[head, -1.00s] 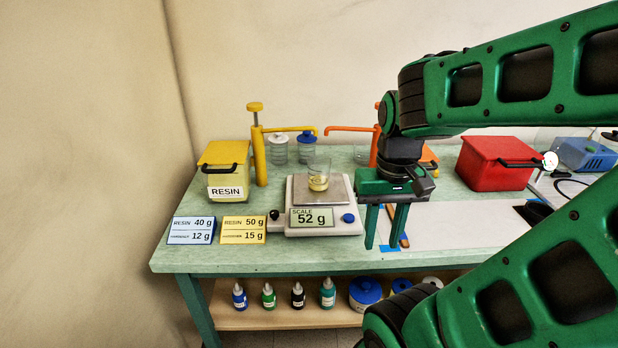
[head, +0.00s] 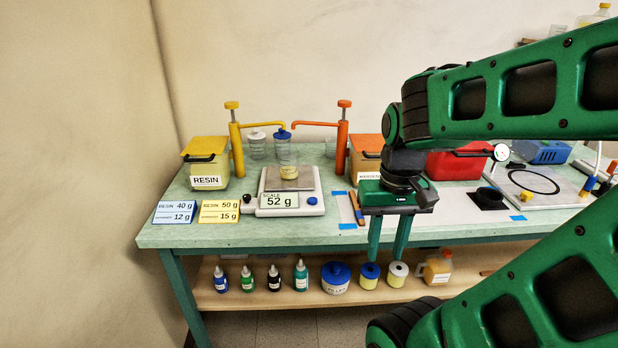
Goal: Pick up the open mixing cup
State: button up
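The open mixing cup (head: 288,171) is clear, with pale yellow resin at its bottom. It stands upright on the pan of the scale (head: 275,211), which reads 52 g. The blue-lidded jar (head: 284,136) stands behind it and partly overlaps its outline. My gripper (head: 388,252) points down to the right of the scale, near the table's front edge. Its two fingers are apart with nothing visible between them. It is well clear of the cup.
A yellow pump (head: 237,150) and an orange pump (head: 342,150) flank the cup, spouts towards it. The resin box (head: 207,170) and ratio cards (head: 175,212) lie left. A red box (head: 455,165) is behind my arm. Several bottles stand on the lower shelf (head: 240,300).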

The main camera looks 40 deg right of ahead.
aim_at(289, 163)
jog(key=u, duration=0.05)
jog(key=k, duration=1.45)
jog(key=z, duration=0.95)
jog(key=i, duration=2)
